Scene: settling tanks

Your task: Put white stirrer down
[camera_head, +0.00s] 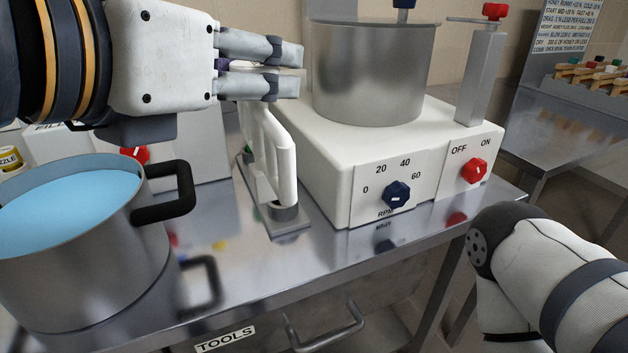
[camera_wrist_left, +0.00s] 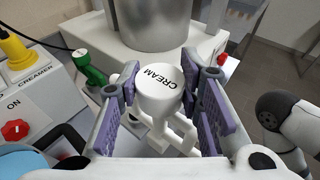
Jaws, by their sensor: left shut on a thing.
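The white stirrer (camera_head: 282,150) is a white open frame, roughly upright above the steel bench. In the left wrist view its round white top marked CREAM (camera_wrist_left: 158,92) sits between my left gripper's purple pads. My left gripper (camera_head: 285,69) is shut on it near the top; its fingers also show in the left wrist view (camera_wrist_left: 160,112). The stirrer's lower end is at a dark round socket on a grey metal holder (camera_head: 291,228); I cannot tell whether it rests there. My right arm is at the lower right, with its gripper out of view.
A white mixer base (camera_head: 335,180) with knobs and a steel pot (camera_head: 370,75) stands right of the stirrer. A steel pot with blue liquid (camera_head: 148,235) stands at left. A green-handled tool (camera_wrist_left: 90,68) is beside the stirrer. The bench front edge is close.

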